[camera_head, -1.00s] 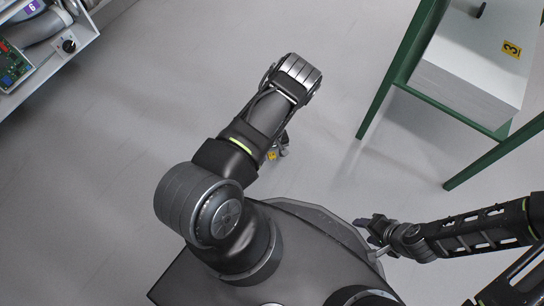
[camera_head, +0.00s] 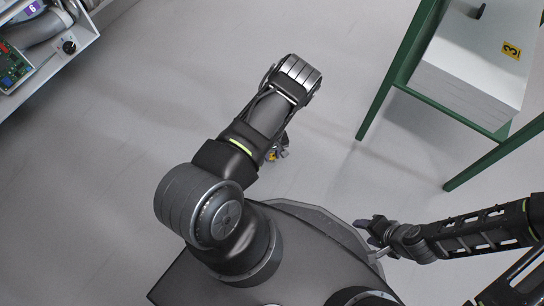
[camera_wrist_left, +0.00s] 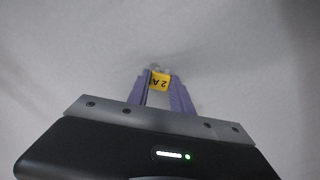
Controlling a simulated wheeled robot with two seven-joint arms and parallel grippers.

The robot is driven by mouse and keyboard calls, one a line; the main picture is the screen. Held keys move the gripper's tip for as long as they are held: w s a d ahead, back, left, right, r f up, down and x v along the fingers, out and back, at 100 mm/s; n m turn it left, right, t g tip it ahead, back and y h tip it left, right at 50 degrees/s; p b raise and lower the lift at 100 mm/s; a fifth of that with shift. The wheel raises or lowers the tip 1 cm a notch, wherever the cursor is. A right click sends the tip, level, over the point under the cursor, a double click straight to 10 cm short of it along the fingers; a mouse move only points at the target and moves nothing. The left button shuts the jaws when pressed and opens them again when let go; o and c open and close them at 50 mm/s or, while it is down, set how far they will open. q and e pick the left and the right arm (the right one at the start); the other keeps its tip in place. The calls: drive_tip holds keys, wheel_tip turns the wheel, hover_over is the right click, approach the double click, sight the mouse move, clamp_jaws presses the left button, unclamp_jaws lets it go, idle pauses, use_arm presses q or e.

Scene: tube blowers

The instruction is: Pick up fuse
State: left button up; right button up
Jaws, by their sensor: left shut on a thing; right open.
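The fuse (camera_wrist_left: 160,80) is a small yellow block with "2 A" printed on it. In the left wrist view it sits between the purple-grey fingertips of my left gripper (camera_wrist_left: 162,84), which is shut on it. In the head view my left gripper (camera_head: 281,152) is mostly hidden under my left arm, and a bit of yellow fuse (camera_head: 272,156) shows there. The fuse is held over bare grey floor. My right gripper (camera_head: 368,230) is open and empty at the lower right, beside my base.
A green-framed stand (camera_head: 388,82) with a white box (camera_head: 470,65) marked 3 is at the upper right. A white shelf (camera_head: 60,62) with a green circuit board (camera_head: 12,68) and a grey tube (camera_head: 38,28) is at the upper left. Open floor lies between.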

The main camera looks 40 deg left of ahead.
sight(272, 157)
use_arm(q)
clamp_jaws()
drive_tip(key=shift+r, duration=0.1)
wheel_tip(272, 157, up, 10)
drive_tip(key=p, duration=0.4)
idle(0.5)
